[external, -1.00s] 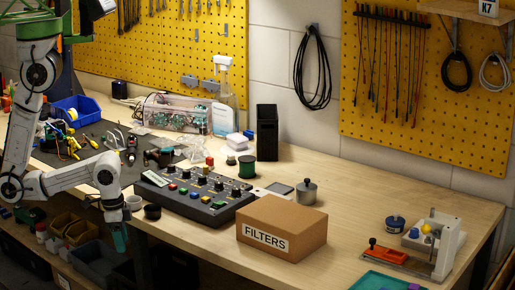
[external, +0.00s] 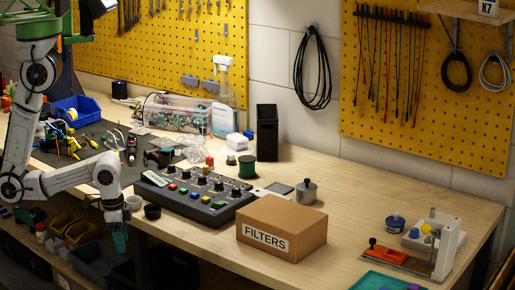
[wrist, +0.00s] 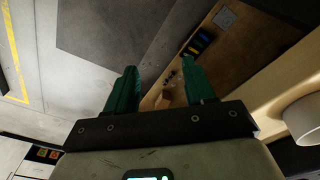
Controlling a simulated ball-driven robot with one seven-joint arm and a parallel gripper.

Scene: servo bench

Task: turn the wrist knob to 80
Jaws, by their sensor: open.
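The control panel (external: 196,197) is a dark sloped box on the bench with a row of black knobs (external: 202,178) along its upper part and coloured buttons below them. Which knob is the wrist knob cannot be read at this size, nor can any dial setting. My gripper (external: 119,240) hangs low in front of the bench edge, to the left of the panel and apart from it. In the wrist view its two green fingers (wrist: 160,88) are spread apart with nothing between them. The panel does not show in the wrist view.
A FILTERS cardboard box (external: 282,228) stands at the panel's right. Bins (external: 95,262) sit below the bench by my gripper.

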